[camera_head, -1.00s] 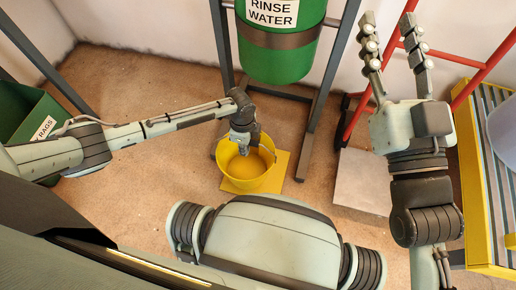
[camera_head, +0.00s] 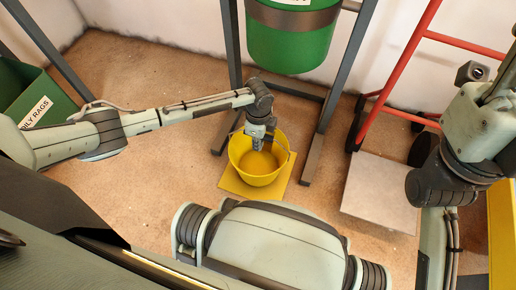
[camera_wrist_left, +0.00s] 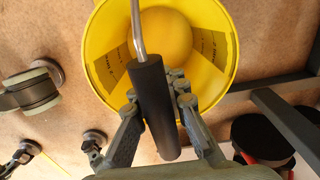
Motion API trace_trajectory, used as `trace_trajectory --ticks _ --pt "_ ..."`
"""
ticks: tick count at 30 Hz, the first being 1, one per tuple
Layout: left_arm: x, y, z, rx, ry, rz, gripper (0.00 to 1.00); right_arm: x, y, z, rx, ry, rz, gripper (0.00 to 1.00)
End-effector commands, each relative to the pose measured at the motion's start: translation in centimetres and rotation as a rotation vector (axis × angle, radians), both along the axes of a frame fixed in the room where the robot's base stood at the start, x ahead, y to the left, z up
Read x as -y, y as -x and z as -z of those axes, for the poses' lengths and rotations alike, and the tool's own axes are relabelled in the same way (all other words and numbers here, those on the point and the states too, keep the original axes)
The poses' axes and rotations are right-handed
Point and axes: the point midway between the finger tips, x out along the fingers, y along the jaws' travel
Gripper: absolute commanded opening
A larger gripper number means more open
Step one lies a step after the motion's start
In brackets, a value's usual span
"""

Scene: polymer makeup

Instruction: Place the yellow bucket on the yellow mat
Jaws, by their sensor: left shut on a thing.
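The yellow bucket (camera_head: 262,172) is upright over the yellow mat (camera_head: 232,184) in the head view. Mat edges show around it; I cannot tell whether its base touches the mat. My left gripper (camera_head: 258,143) is above the bucket, shut on its handle. In the left wrist view, the left gripper (camera_wrist_left: 157,97) is closed around the black handle grip (camera_wrist_left: 152,105), with the open bucket (camera_wrist_left: 112,28) beyond it. The bucket looks empty.
A green rinse water container (camera_head: 292,45) hangs in a grey stand (camera_head: 325,120) behind the mat. A red hand truck (camera_head: 398,75) with a grey plate (camera_head: 380,192) stands to the right. A green rags bin (camera_head: 38,98) is at the left. Floor left of the mat is clear.

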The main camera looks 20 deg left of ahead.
Motion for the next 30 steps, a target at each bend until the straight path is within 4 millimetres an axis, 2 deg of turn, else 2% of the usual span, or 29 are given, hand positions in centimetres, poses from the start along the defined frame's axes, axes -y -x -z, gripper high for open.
trace_trajectory --ticks 1,7,17,18,23,30 --pt "0.00 -0.14 1.13 0.001 0.000 0.001 0.00 -0.13 -0.06 0.56 0.020 0.012 -0.002 0.40" --pt "0.02 -0.30 1.09 0.001 0.000 0.003 0.00 -0.31 -0.29 -0.09 0.033 0.028 -0.002 0.40" --pt "0.00 -0.23 1.53 -0.001 -0.001 0.003 0.00 -0.33 -0.34 -0.05 0.033 0.030 -0.002 0.40" --pt "-0.03 -0.21 1.51 -0.001 -0.001 0.003 0.15 -0.34 -0.34 -0.12 0.033 0.030 -0.002 0.40" --pt "-0.02 -0.21 1.50 -0.001 -0.001 0.003 0.35 -0.33 -0.34 -0.12 0.033 0.030 -0.002 0.40" --pt "-0.01 -0.22 1.49 -0.001 -0.001 0.003 0.35 -0.32 -0.34 -0.13 0.033 0.030 -0.001 0.40"
